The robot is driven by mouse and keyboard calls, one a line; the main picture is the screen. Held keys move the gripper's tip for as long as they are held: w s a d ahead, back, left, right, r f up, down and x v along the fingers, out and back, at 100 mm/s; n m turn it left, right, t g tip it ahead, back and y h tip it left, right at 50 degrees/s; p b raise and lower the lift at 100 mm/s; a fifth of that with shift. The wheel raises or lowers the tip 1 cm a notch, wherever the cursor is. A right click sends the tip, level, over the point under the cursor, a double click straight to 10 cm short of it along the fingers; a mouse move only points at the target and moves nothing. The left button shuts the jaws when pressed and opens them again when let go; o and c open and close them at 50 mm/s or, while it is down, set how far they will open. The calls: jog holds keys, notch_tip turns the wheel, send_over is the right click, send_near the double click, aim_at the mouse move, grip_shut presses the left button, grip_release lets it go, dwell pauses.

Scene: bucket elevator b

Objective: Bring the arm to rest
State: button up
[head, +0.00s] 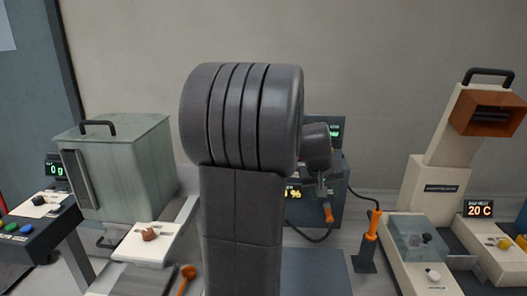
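My arm (241,120) stands upright in the middle of the head view, its large dark grey joint on top of a column-like link. A smaller dark grey part (316,146), which looks like my wrist, shows at its right edge.
An orange-handled tool (373,224) stands right of my arm. A tall beige machine (443,170) and a 20 C display (480,209) are at right.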

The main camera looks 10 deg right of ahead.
aim_at(329, 215)
jog(key=x, duration=1.2)
jog(key=shift+d+f, duration=0.1)
jog(key=shift+f, duration=0.05)
jog(key=shift+s, duration=0.1)
